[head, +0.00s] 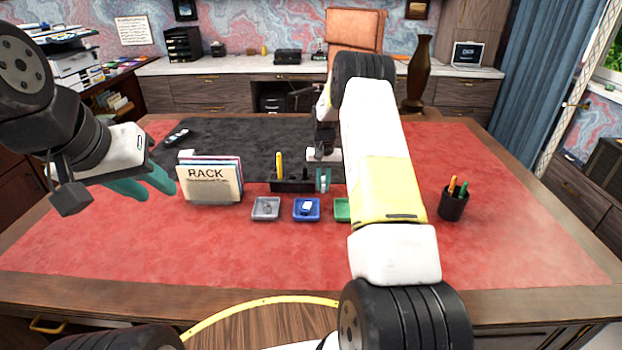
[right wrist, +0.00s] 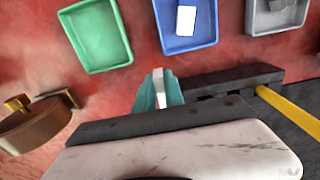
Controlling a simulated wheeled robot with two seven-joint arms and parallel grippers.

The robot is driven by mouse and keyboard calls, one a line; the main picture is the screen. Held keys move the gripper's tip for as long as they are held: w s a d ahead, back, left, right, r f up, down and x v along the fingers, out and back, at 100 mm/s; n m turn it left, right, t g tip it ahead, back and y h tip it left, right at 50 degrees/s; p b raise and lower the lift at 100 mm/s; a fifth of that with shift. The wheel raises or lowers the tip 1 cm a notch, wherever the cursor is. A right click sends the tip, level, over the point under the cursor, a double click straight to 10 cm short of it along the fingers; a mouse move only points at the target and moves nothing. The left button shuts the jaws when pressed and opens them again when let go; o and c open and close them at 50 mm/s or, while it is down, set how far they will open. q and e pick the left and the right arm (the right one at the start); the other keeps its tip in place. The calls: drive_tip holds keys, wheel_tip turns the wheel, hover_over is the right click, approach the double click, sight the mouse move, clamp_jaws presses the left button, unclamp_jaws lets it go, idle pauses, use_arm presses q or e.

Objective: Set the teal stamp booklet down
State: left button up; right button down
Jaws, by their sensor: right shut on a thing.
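My right gripper (head: 323,182) is shut in front of the black pen stand, above the desk behind the trays. In the right wrist view its teal fingers (right wrist: 159,93) close on a small pale-edged thing (right wrist: 158,78), which I take to be the stamp booklet. Little of it shows, and its teal colour cannot be told apart from the fingers. The blue tray (head: 306,210) holds a small white item (head: 307,206). The grey tray (head: 265,209) holds a small grey item. The green tray (head: 342,209) looks empty in the right wrist view (right wrist: 97,35). My left gripper (head: 145,186) is open and empty, left of the rack.
A rack (head: 210,182) of folders labelled RACK stands left of the trays. The black pen stand (head: 292,186) holds a yellow pencil (head: 279,164). A pen cup (head: 453,203) stands right. A brown round object (right wrist: 32,125) shows in the wrist view. The red front desktop is clear.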

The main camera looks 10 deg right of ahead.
drive_tip(key=shift+f, duration=1.3)
drive_tip(key=shift+f, duration=0.15)
drive_tip(key=c, duration=1.4)
unclamp_jaws()
drive_tip(key=shift+c, duration=0.2)
